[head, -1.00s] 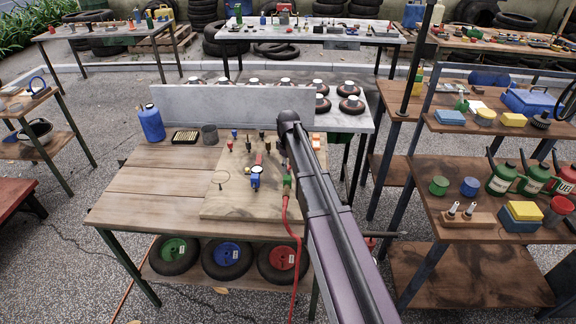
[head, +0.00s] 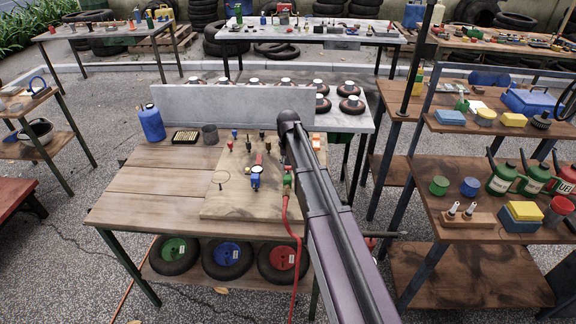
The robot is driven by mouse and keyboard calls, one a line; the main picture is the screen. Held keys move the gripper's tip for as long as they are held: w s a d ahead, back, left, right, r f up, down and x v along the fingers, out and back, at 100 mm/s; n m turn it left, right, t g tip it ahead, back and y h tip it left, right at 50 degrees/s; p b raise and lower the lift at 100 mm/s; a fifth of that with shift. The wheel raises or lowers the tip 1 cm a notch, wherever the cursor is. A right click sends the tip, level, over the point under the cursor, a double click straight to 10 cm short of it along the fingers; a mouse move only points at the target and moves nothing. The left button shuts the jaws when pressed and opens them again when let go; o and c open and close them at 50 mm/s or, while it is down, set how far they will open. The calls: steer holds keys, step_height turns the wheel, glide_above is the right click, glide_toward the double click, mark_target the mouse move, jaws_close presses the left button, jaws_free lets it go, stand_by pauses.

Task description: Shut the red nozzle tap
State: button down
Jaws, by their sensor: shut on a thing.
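A wooden board (head: 225,205) lies on the wooden workbench (head: 150,190) and carries several small fittings. A small red lever-like part (head: 259,158) stands on it, just behind a blue fitting (head: 255,178). I cannot tell for sure whether this part is the red nozzle tap, or how its handle is turned. A green connector (head: 288,181) with a red hose (head: 297,240) sits at the board's right, beside my arm. My arm crosses the board's right side from the lower right. My gripper is not visible, and my arm hides part of the board.
A blue bottle (head: 152,124), a box of small parts (head: 186,136) and a grey cup (head: 210,134) stand at the bench's back left. A grey panel (head: 235,106) rises behind the bench. A loaded shelf (head: 455,185) stands to the right. The bench's left half is clear.

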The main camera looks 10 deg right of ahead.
steer(key=shift+m, duration=0.6)
steer(key=c, duration=0.6)
jaws_free()
steer(key=shift+n, duration=0.3)
